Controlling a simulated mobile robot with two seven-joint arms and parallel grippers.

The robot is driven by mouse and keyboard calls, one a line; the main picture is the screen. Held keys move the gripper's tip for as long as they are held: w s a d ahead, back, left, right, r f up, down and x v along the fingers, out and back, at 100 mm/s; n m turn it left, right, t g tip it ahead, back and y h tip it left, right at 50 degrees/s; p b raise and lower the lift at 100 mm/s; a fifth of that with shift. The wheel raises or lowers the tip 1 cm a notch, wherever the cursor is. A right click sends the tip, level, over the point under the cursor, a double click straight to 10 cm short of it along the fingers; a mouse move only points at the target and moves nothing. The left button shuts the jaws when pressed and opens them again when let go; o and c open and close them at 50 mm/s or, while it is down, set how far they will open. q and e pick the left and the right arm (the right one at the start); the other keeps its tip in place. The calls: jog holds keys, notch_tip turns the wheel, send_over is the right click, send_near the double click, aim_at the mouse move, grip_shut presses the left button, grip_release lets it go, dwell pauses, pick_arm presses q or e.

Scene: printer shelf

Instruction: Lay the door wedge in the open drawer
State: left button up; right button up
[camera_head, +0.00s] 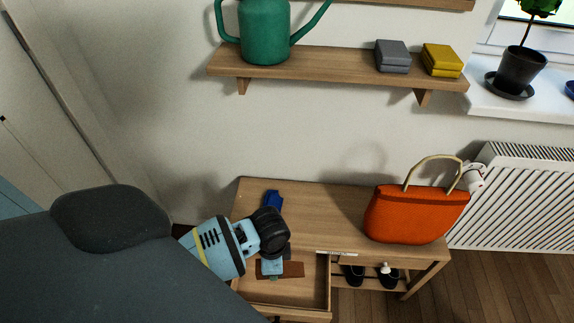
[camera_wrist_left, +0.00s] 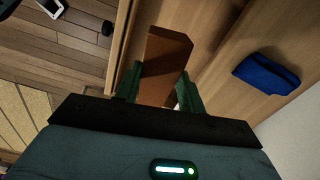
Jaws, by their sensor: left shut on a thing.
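The brown door wedge (camera_wrist_left: 166,50) is between the green fingers of my left gripper (camera_wrist_left: 158,88) in the left wrist view. In the head view the wedge (camera_head: 294,270) shows on both sides of the left gripper (camera_head: 271,268), over the open drawer (camera_head: 326,283). The gripper is shut on the wedge. I cannot tell whether the wedge touches the drawer floor. The drawer is pulled out from the wooden bench (camera_head: 325,205), and the part of it that shows looks empty. My left arm hides its left side. My right gripper is not in view.
A blue item (camera_head: 273,200) lies on the bench top just behind my left wrist. An orange handbag (camera_head: 415,213) stands at the bench's right end. Dark shoes (camera_head: 388,276) sit on the lower shelf. A wall shelf (camera_head: 310,65) above holds a green watering can (camera_head: 265,32).

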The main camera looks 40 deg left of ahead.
pick_arm(q)
jog(key=f, duration=0.1)
jog(key=f+m+b, duration=0.1)
jog(key=w+f, duration=0.1)
jog(key=shift+a+f, duration=0.2)
jog(key=shift+a, duration=0.1)
jog(key=shift+w+a+f+m+b, duration=0.15)
jog(key=shift+f+m+b, duration=0.1)
jog(key=shift+m+b, duration=0.15)
jog(key=shift+w, duration=0.1)
jog(key=b, duration=0.2)
send_over(276, 283)
notch_tip(276, 283, down, 6)
jog(key=shift+r, duration=0.15)
jog(key=shift+f, duration=0.5)
notch_tip(276, 283, down, 3)
jog(key=shift+f+b, duration=0.2)
jog(key=shift+b, duration=0.65)
